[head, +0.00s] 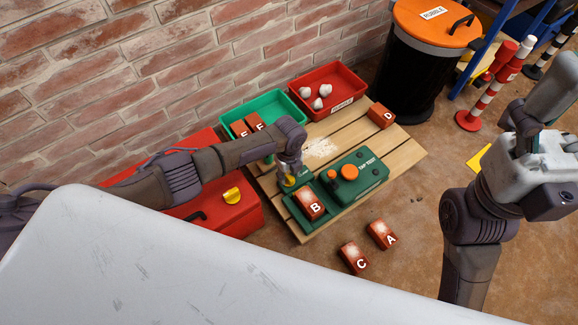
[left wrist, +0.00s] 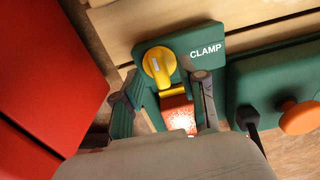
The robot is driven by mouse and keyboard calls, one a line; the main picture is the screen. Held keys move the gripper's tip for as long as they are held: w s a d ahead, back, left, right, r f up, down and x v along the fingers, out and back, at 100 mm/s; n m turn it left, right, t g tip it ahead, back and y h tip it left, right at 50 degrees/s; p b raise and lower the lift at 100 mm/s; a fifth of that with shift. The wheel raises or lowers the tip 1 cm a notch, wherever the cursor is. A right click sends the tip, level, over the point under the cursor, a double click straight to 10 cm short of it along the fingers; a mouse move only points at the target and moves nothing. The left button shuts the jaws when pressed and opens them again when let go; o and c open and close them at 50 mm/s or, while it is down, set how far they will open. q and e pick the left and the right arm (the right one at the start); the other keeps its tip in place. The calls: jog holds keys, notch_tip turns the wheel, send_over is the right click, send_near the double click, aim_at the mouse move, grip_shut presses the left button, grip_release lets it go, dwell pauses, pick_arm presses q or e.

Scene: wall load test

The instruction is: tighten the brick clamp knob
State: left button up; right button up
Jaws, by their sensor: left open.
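The green brick clamp (left wrist: 215,47), labelled CLAMP, sits on the wooden pallet. Its yellow knob (left wrist: 158,67) has a raised bar grip. Brick B (head: 312,204) lies in the green fixture in front of the knob, and its end shows in the left wrist view (left wrist: 178,112). My left gripper (head: 288,178) is over the clamp, pointing down. In the left wrist view its open fingers (left wrist: 165,84) are on either side of the knob and brick, with gaps visible. My right arm's end (head: 535,165) is at the far right; its fingers are not clear.
A green tester (head: 362,176) with an orange knob stands right of the clamp. A red case (head: 205,215) lies left. Green (head: 275,102) and red (head: 345,82) bins and brick D (head: 381,115) are behind. Bricks A (head: 381,235) and C (head: 353,257) lie on the ground.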

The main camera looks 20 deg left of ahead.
aim_at(289, 177)
pick_arm(q)
notch_tip(289, 177, up, 12)
jog(key=shift+f, duration=0.25)
dwell(0.5)
